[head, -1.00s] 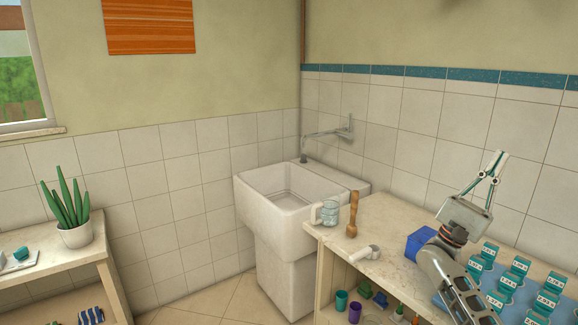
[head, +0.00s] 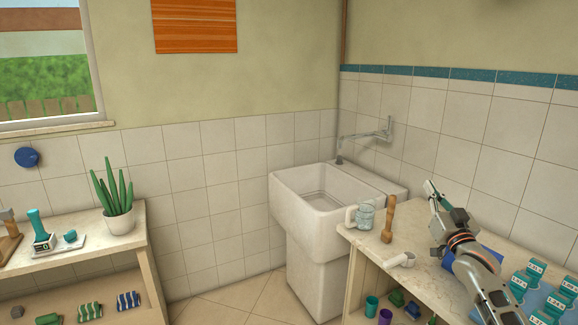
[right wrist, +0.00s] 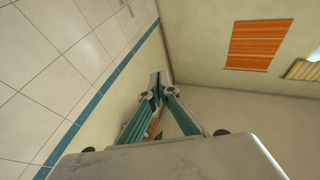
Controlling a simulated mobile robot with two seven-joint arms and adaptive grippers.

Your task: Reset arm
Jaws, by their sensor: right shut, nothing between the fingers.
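My right gripper (head: 431,190) is raised above the right-hand counter (head: 425,280), in front of the tiled wall. In the right wrist view its fingers (right wrist: 157,84) come together at the tips with nothing between them. It touches no object. My left gripper is out of view.
The counter holds a glass mug (head: 365,216), a wooden pestle (head: 388,220), a white pipe-like piece (head: 401,259), a blue box (head: 488,256) partly behind my arm, and several teal labelled boxes (head: 536,268). A white sink (head: 325,205) stands left of it. A potted plant (head: 118,215) stands on the left shelf.

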